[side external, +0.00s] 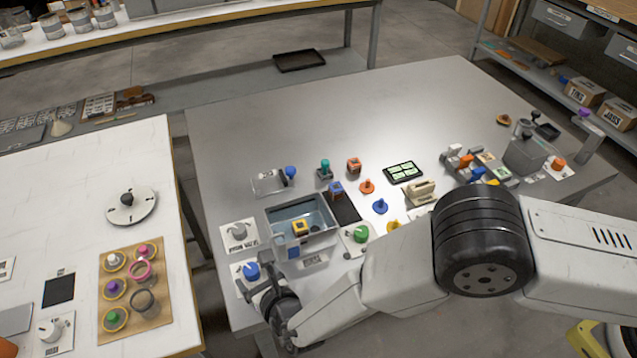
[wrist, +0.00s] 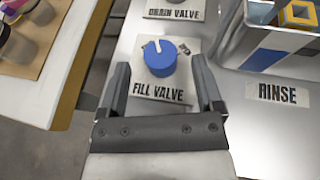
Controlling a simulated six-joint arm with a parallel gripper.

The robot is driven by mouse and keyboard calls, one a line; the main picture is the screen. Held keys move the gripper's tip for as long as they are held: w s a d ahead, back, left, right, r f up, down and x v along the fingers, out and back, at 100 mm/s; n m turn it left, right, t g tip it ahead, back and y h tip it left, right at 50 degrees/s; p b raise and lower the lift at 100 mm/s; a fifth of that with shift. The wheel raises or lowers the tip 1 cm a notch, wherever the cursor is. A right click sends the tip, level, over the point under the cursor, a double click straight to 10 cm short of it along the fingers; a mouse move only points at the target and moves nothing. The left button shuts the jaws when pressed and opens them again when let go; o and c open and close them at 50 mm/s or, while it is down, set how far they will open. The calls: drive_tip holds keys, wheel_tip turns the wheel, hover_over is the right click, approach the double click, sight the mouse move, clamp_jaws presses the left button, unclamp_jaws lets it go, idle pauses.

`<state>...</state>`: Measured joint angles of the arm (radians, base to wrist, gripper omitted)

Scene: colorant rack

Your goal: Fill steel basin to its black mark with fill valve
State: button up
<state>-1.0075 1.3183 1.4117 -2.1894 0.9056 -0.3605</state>
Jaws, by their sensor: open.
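The fill valve is a blue round knob with a white pointer line (wrist: 161,60) on a plate labelled FILL VALVE. It also shows in the side external view (side external: 251,271). My gripper (wrist: 160,82) is open, with one finger on each side of the knob in the wrist view; I cannot tell whether they touch it. The side external view shows my gripper (side external: 262,286) just by the knob. The steel basin (side external: 270,215) stands behind and right of the knob, with water and a yellow block (side external: 299,227) in it. The black mark cannot be made out.
A grey drain valve (side external: 238,231) sits behind the fill valve. A RINSE label (wrist: 284,94) lies in front of the basin. A green knob (side external: 360,234) stands right of the basin. A white table (side external: 85,200) with a wooden tray of coloured pieces is left, across a gap.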

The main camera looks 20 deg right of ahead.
sight(252, 271)
drive_tip(key=shift+x, duration=1.8)
drive_tip(key=shift+c, duration=0.2)
clamp_jaws()
